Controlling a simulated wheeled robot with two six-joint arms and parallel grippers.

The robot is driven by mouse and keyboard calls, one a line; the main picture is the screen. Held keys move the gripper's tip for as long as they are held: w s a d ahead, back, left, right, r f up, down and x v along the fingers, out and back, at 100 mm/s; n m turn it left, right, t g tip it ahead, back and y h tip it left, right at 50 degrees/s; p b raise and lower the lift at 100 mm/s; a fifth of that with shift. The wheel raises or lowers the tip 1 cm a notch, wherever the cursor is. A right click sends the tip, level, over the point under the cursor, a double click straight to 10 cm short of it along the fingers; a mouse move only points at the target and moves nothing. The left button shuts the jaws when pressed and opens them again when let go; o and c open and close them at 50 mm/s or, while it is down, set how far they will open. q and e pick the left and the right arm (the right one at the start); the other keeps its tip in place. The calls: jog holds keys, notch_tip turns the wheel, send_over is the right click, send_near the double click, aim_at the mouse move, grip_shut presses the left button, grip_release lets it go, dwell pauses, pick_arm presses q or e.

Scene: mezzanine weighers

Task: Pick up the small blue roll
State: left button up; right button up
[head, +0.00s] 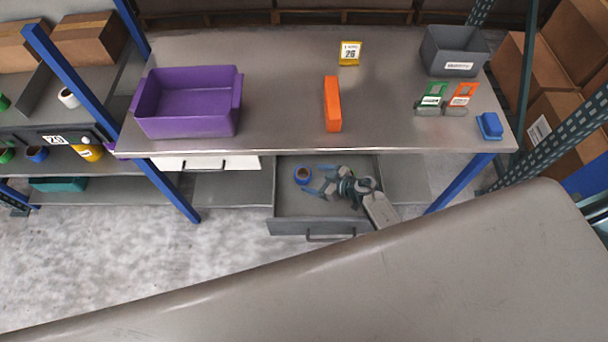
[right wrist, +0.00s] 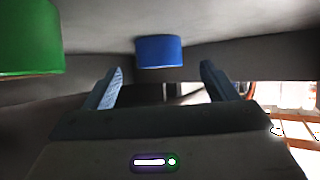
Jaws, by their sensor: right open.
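The small blue roll (head: 302,180) stands in the open grey drawer (head: 290,205) under the table, towards the drawer's left side, with its brown core facing up. My right gripper (head: 314,181) reaches into the drawer from the right, with its jaws open towards the roll. In the right wrist view the blue roll (right wrist: 159,52) is ahead of the open fingers (right wrist: 160,85), roughly midway between them, and nothing is held. A gap between fingertips and roll cannot be judged exactly. My left gripper is not in view.
A green object (right wrist: 30,38) shows at the upper left in the right wrist view. The tabletop (head: 280,105) above holds a purple bin (head: 190,125), an orange block (head: 332,105) and a grey bin (head: 453,60). Another blue roll (head: 37,155) is on the left shelf.

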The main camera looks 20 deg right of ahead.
aim_at(305, 174)
jog(key=x, duration=0.5)
jog(key=shift+w+a+r, duration=0.15)
jog(key=shift+w+a, duration=0.1)
jog(key=shift+w, duration=0.2)
jog(key=c, duration=1.1)
